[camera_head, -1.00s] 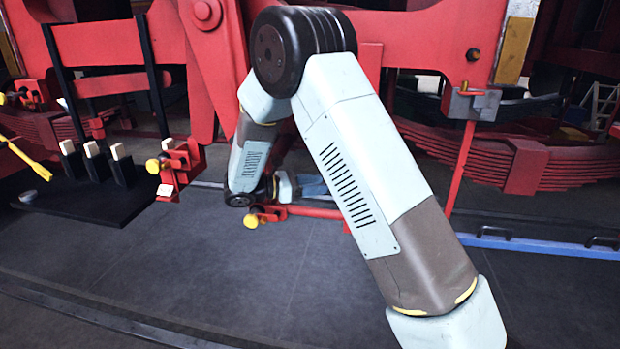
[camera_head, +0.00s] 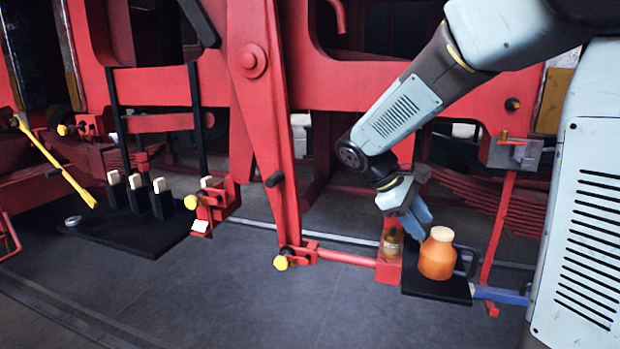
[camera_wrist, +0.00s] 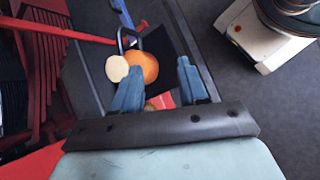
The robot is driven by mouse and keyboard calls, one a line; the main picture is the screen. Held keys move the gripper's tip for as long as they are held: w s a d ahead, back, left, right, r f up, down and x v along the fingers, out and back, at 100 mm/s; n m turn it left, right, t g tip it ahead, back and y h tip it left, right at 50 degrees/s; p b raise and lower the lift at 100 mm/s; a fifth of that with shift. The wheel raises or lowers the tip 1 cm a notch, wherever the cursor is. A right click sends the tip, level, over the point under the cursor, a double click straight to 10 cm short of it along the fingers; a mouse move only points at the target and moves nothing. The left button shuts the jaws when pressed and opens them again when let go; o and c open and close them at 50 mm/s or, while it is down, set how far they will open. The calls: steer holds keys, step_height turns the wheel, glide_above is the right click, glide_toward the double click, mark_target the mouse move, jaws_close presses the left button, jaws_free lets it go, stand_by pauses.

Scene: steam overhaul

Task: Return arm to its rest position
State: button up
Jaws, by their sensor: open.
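My gripper (camera_head: 418,222) is at the end of my arm, right of centre in the head view, pointing down with blue fingers. In the wrist view my gripper (camera_wrist: 160,86) has its two blue fingers spread apart with nothing held between them. An orange jug with a cream cap (camera_head: 437,257) stands upright on a black plate just right of and below the fingers. The jug (camera_wrist: 145,68) also shows beyond the fingers in the wrist view. My arm is bent, with its upper links at the right side of the head view.
A small amber-coloured jar (camera_head: 392,243) sits on a red block left of the jug. A black base (camera_head: 140,235) with several cream-tipped posts lies at left. Red frame parts (camera_head: 262,110) stand close behind the arm. The grey floor (camera_head: 240,300) in front is clear.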

steer(key=s+r+m+t+y, duration=0.3)
steer(key=s+m+y, duration=0.1)
steer(key=s, duration=0.4)
steer(key=s+r+m+t+y, duration=0.3)
steer(key=s+m, duration=0.3)
steer(key=s, duration=0.3)
steer(key=shift+d+t+y, duration=0.25)
steer(key=shift+t+y, duration=0.05)
steer(key=shift+y, duration=0.1)
